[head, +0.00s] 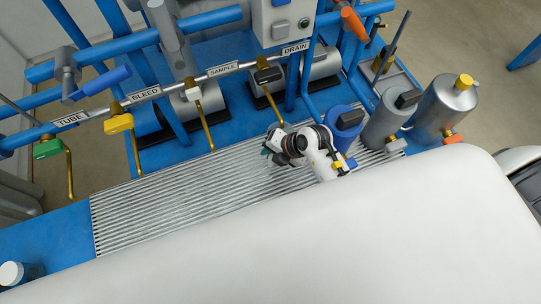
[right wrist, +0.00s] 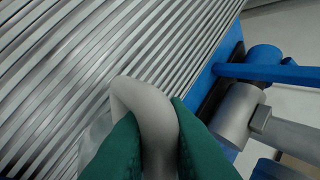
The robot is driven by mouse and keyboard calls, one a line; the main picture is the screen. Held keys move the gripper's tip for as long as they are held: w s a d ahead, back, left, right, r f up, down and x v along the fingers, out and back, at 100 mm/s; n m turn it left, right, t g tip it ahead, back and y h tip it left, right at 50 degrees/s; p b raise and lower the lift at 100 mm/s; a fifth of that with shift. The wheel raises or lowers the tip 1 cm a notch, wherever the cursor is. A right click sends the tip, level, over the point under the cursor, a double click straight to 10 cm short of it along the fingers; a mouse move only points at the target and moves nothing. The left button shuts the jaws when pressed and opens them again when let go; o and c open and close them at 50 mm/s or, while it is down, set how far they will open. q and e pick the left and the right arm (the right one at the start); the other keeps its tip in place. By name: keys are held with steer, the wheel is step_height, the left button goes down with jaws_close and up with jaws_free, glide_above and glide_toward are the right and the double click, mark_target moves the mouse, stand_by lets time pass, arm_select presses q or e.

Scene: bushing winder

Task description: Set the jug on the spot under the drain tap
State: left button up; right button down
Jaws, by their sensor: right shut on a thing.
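The drain tap (head: 268,75) has a black handle, and its brass spout points down at the slatted metal grate (head: 150,205). My right gripper (head: 268,151) is low over the grate, in front of the drain spout's end and slightly left of it. In the right wrist view its green fingers (right wrist: 158,145) are shut on the grey curved handle of the jug (right wrist: 150,100). Part of the pale jug body shows left of the fingers, over the slats. In the head view the jug is hard to make out beside the gripper, and whether it touches the grate is unclear.
Along the pipe stand the sample tap (head: 192,88), the yellow bleed tap (head: 118,123) and the green tube tap (head: 47,148), with brass spouts. Blue and grey cylinders (head: 390,118) stand right of my right arm. The grate's left part is clear. A white-topped container (head: 12,273) stands far left.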

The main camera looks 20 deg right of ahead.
step_height(320, 180, down, 3)
steer(key=shift+f, duration=0.2)
steer(key=c, duration=1.4)
jaws_free()
steer(key=shift+s, duration=0.1)
steer(key=shift+c, duration=0.2)
steer(key=v, duration=1.2)
steer(key=shift+p, duration=0.35)
